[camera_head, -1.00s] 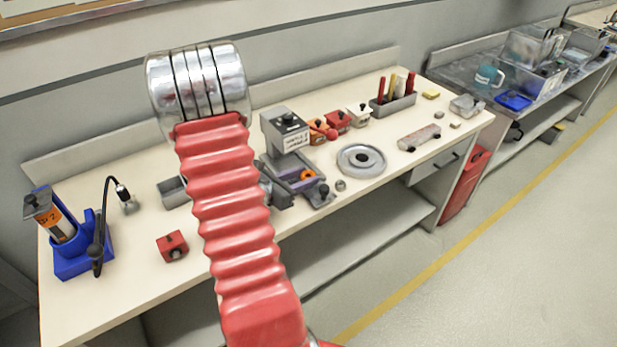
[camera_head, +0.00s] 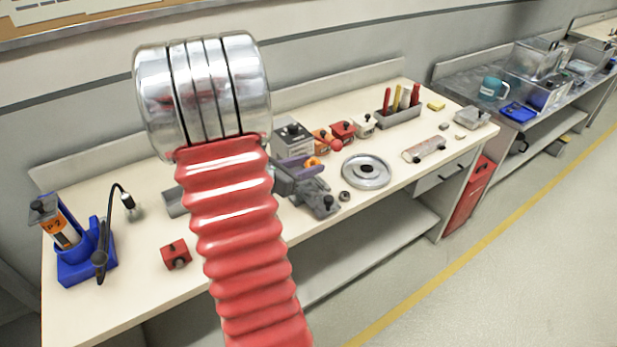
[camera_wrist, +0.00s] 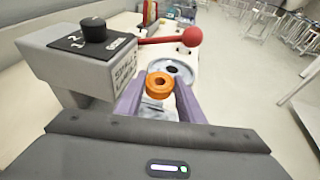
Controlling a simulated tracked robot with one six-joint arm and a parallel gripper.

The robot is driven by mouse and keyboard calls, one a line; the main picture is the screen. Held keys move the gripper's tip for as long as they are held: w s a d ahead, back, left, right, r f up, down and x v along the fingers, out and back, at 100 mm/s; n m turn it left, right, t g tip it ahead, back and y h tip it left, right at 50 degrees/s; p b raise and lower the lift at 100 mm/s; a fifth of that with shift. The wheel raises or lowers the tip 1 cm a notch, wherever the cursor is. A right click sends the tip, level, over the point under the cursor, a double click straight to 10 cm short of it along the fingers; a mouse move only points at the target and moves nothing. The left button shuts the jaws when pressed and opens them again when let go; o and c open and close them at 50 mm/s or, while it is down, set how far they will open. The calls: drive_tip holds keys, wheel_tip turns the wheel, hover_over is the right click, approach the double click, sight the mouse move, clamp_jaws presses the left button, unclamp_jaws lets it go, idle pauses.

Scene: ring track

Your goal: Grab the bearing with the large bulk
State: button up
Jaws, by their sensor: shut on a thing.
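A thick orange ring-shaped bearing (camera_wrist: 159,86) sits between the purple fingers of my gripper (camera_wrist: 158,92) in the wrist view. The fingers are shut on it, one at each side, and its hole shows. In the head view the orange bearing (camera_head: 313,163) is small and partly covered by the purple fingers of my gripper (camera_head: 306,165), above the bench beside the grey press. A smaller dark ring (camera_head: 344,196) lies on the bench near the round metal disc. Much of my gripper is hidden behind my arm in the head view.
The grey press (camera_wrist: 80,65) with a black knob and a red-ball lever (camera_wrist: 191,37) stands close left of my fingers. The round metal disc (camera_head: 366,171) lies on the bench. A red block (camera_head: 175,254) and blue stand (camera_head: 85,265) are at left. Bench space around the red block is clear.

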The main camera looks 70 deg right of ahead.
wheel_tip(320, 180, up, 20)
drive_tip(key=shift+f, duration=0.2)
idle(0.6)
